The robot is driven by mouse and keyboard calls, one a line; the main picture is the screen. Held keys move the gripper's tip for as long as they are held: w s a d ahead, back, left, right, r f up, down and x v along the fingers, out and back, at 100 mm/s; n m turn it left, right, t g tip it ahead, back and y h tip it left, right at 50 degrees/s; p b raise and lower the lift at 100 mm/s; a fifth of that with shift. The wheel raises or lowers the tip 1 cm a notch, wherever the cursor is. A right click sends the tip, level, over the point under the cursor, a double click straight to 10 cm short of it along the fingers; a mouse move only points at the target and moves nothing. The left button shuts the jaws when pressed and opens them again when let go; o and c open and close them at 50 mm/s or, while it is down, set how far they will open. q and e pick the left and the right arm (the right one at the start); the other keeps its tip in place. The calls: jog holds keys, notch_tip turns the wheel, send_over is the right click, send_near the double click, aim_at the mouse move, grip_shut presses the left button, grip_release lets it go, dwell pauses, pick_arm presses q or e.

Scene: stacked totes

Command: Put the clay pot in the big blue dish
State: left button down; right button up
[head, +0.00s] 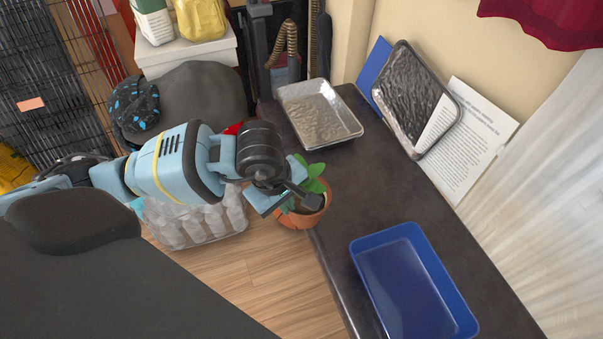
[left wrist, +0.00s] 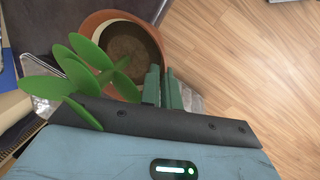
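The clay pot (head: 297,220) is terracotta with a green leafy plant and dark soil. In the head view it is at the left edge of the dark counter, partly out over the floor. The big blue dish (head: 362,250) is rectangular and empty, on the near part of the counter. My right gripper is not in view.
A silver tray (head: 320,113) sits at the counter's far end. A dark tray (head: 420,95), a blue panel (head: 373,64) and a printed sheet (head: 470,140) lean on the wall. The dark counter (head: 385,180) is clear between silver tray and dish. A clear crate (head: 195,222) stands on the floor.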

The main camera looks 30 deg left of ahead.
pick_arm(q)
jog(key=shift+s+a+r, duration=0.1)
jog(key=shift+s, duration=0.45)
jog(key=shift+s+a+r, duration=0.1)
jog(key=shift+s, duration=0.45)
